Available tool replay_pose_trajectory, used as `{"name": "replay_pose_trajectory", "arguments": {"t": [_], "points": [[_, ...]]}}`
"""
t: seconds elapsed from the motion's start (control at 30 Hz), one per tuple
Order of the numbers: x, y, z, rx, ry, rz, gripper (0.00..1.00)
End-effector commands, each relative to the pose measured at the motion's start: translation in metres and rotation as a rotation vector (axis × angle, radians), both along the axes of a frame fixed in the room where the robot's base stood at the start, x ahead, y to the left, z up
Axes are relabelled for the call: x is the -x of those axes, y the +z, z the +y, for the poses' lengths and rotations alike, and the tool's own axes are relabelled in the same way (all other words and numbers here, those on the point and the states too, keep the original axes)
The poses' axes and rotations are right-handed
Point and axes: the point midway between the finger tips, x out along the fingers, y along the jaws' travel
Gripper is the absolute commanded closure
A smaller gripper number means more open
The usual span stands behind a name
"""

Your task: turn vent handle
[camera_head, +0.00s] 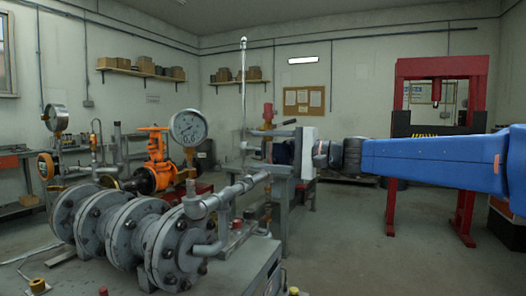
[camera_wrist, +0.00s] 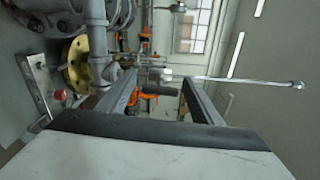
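My gripper (camera_head: 257,149) reaches in from the right, with its white body behind the fingers. In the wrist view my gripper (camera_wrist: 160,76) has two grey fingers spread apart, with nothing held between them. A thin upright metal rod (camera_head: 243,75) with a rounded top stands by the fingertips. The rod also shows lying sideways across the wrist view (camera_wrist: 240,80), with a pale fitting (camera_wrist: 167,74) at its base near the fingertips. I cannot tell for certain which part is the vent handle, or whether the fingers touch the fitting.
Large grey flanges (camera_head: 175,246) and a grey pipe (camera_head: 232,190) sit below and left of my gripper. An orange valve (camera_head: 154,168) and a round gauge (camera_head: 188,127) stand further left. A red press frame (camera_head: 400,92) stands behind my arm. Open floor lies at lower right.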

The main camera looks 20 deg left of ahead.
Motion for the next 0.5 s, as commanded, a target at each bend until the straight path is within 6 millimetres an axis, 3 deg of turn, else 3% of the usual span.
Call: {"name": "replay_pose_trajectory", "arguments": {"t": [0.27,0.5], "points": [[0.0,0.001,-0.004,-0.001,-0.002,0.0,0.41],[0.002,0.001,-0.038,-0.002,-0.003,-0.001,0.41]]}}
